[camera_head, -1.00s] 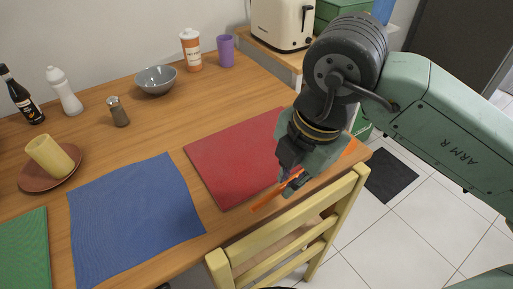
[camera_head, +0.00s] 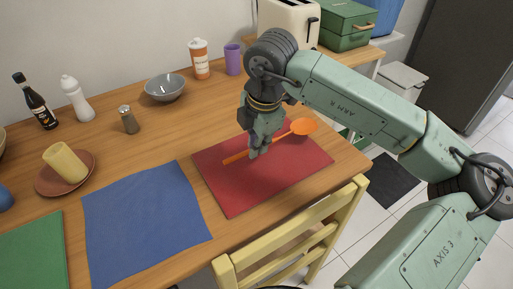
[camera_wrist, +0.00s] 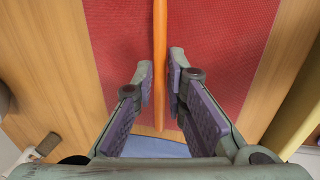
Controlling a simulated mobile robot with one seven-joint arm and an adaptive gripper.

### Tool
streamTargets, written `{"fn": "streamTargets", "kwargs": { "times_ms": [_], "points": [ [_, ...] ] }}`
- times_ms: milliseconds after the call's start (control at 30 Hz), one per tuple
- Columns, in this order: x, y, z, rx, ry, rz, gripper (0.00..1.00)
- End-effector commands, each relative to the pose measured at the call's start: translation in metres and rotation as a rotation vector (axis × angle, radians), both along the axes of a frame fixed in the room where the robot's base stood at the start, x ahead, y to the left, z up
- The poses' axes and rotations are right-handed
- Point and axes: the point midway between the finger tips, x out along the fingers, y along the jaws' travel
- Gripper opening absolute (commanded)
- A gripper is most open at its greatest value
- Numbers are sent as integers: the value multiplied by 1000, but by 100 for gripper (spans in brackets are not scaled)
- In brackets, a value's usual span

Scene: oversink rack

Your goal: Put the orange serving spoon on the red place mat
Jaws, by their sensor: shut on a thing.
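The orange serving spoon (camera_head: 303,126) is held by its handle over the red place mat (camera_head: 240,196), bowl to the right and handle end to the left. My gripper (camera_head: 256,150) is shut on the handle. In the wrist view the handle (camera_wrist: 160,35) runs between the two fingers (camera_wrist: 160,82), with the red mat (camera_wrist: 215,40) behind it. I cannot tell whether the spoon touches the mat or hangs just above it. My gripper hides a part of the handle in the head view.
A blue mat (camera_head: 145,225) lies left of the red one, and a green mat (camera_head: 35,250) beyond it. A yellow chair (camera_head: 300,240) stands at the table's front edge. A grey bowl (camera_head: 165,88), shaker (camera_head: 128,120) and plate with a yellow cup (camera_head: 65,162) stand farther back.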

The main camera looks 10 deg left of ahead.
Motion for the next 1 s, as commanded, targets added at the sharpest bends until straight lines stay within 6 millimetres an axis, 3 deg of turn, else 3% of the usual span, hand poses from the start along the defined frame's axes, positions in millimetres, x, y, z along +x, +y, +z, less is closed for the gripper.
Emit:
{"fn": "streamTargets", "kwargs": {
  "times_ms": [200,667,700,1000],
  "points": [
    [-2,-2,-27,0,4,-1,0],
    [-1,-2,-34,-1,2,-1,0],
    [-2,-2,-32,0,3,-1,15],
    [-2,-2,-32,-1,4,-1,33]
  ]
}}
